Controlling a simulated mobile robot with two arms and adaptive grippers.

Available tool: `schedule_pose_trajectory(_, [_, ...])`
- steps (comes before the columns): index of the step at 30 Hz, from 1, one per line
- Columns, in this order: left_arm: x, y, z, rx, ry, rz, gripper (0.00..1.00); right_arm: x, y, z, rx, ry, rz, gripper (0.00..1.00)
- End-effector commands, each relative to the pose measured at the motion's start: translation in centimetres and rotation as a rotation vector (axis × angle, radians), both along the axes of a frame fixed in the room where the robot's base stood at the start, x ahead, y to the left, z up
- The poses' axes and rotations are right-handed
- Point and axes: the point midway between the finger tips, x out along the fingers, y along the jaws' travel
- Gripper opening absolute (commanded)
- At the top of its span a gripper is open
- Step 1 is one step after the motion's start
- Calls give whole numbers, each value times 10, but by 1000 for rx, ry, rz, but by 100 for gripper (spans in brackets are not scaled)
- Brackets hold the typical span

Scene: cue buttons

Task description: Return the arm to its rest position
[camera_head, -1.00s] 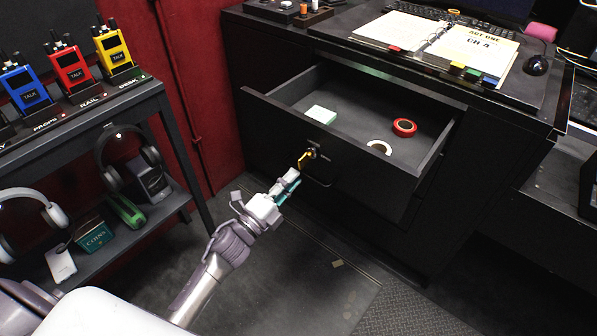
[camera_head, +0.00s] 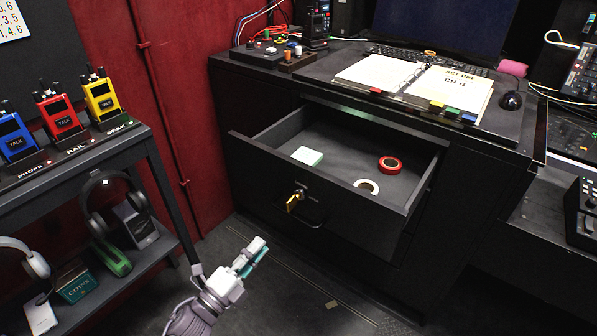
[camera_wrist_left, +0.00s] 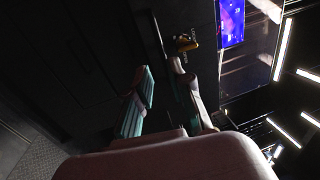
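My left gripper (camera_head: 254,257) is in front of and below the open drawer (camera_head: 262,180), apart from it. In the left wrist view the two fingers of the left gripper (camera_wrist_left: 168,100) stand apart with nothing between them. A gold key (camera_head: 294,201) sits in the lock on the drawer front, up and to the right of the gripper. It also shows beyond the fingers in the left wrist view (camera_wrist_left: 187,44). The drawer holds a pale green pad (camera_head: 307,156), a red tape roll (camera_head: 390,164) and a white ring (camera_head: 367,187). My right gripper is not in view.
A shelf (camera_head: 95,160) with blue, red and yellow radios stands at the left, with headphones (camera_head: 107,205) below. The desk top (camera_head: 330,75) carries an open binder (camera_head: 425,82) and a mouse (camera_head: 511,100). The floor (camera_head: 300,305) before the drawer is mostly clear.

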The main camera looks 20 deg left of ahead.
Motion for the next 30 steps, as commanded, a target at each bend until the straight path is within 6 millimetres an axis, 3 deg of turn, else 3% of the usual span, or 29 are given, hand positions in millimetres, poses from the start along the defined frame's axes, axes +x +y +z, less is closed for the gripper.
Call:
schedule_pose_trajectory(4, [1, 2, -8, -21, 28, 12, 21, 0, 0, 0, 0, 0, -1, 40])
schedule_pose_trajectory(7, [2, 9, -40, -107, 142, 59, 21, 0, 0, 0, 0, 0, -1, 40])
schedule_pose_trajectory(11, [-8, 22, -122, -313, 415, 188, 21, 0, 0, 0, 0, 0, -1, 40])
schedule_pose_trajectory(13, [-24, 26, -174, -439, 585, 279, 21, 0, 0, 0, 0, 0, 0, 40])
schedule_pose_trajectory(18, [-88, 23, -286, -701, 962, 520, 21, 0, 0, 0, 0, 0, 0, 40])
schedule_pose_trajectory(21, [-132, 17, -333, -810, 1137, 658, 21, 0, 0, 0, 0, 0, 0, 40])
schedule_pose_trajectory(24, [-173, 9, -366, -887, 1272, 779, 21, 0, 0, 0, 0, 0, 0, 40])
schedule_pose_trajectory(30, [-246, -7, -408, -986, 1481, 994, 21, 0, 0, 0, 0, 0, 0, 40])
